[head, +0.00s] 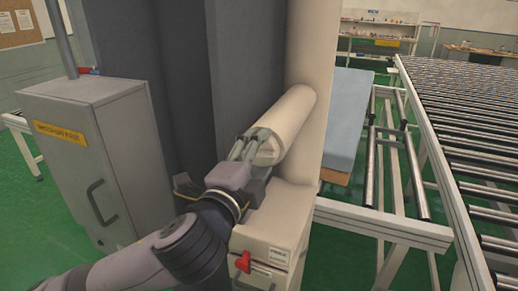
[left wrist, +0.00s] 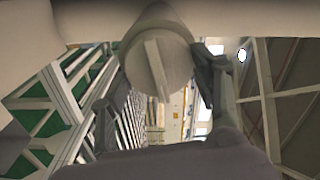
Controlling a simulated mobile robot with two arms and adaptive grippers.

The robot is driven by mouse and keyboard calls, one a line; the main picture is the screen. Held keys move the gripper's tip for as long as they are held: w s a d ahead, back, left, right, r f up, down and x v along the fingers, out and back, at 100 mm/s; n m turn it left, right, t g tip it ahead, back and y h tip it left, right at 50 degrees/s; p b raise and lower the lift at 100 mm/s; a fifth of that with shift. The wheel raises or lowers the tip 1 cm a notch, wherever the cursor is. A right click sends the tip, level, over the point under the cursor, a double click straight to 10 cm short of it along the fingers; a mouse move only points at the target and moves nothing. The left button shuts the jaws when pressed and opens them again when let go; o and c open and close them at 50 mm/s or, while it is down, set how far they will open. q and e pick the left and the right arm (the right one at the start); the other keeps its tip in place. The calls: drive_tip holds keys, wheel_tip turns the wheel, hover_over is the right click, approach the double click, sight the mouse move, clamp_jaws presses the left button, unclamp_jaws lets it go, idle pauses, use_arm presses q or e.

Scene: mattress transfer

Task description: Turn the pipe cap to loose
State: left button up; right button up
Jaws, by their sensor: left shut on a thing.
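The beige pipe (head: 293,112) sticks out from a thick vertical column of the same colour in the head view. Its round cap (head: 268,152) is at the near end, partly hidden by my left gripper (head: 252,144). In the left wrist view the cap (left wrist: 158,72) faces the camera, with a raised bar tilted slightly off vertical across its face. The fingers of my left gripper (left wrist: 156,86) lie on both sides of the cap, shut on it. My right gripper is out of view.
A beige box with a red knob (head: 243,262) stands below the pipe. A grey cabinet (head: 92,150) with a handle is at the left. A blue-topped slab (head: 347,115) and roller conveyors (head: 470,130) are at the right. Green floor shows between them.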

use_arm(q)
drive_tip(key=shift+f+m+p, duration=0.1)
drive_tip(key=shift+m+p, duration=0.3)
drive_tip(key=shift+m, duration=0.6)
drive_tip(key=o, duration=1.1)
